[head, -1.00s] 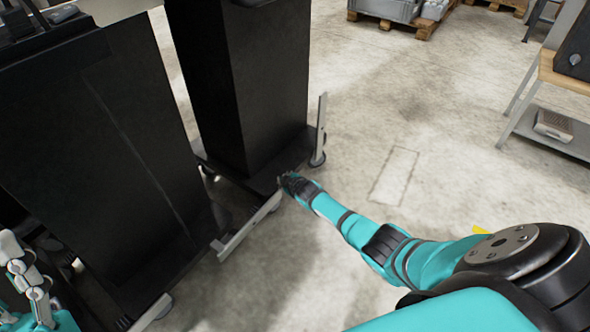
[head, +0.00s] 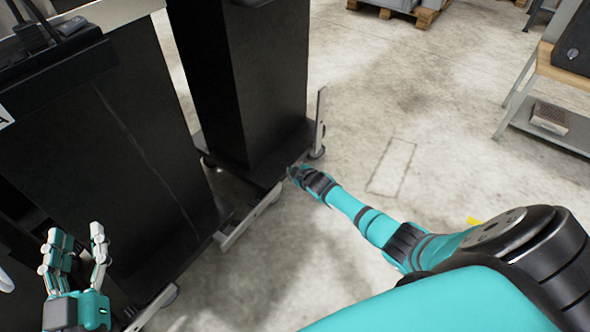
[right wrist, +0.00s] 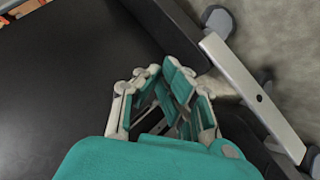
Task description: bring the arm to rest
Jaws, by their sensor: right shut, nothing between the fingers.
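My left gripper (head: 80,240) is at the lower left of the head view, fingers pointing up with a gap between them. It is open and empty, in front of the nearer black cabinet (head: 100,150). My right arm reaches from the lower right toward the middle of the head view. Its gripper (head: 294,174) is small there, by the foot of the second black cabinet (head: 250,80). In the right wrist view the right gripper (right wrist: 178,85) has its fingers drawn together with nothing held. I cannot tell whether it touches the cabinet's base.
Pale metal legs with dark wheels (head: 318,125) stick out from the cabinets near my right gripper. A metal bench (head: 545,85) stands at the right, and a pallet (head: 405,12) lies at the back. The concrete floor between is clear.

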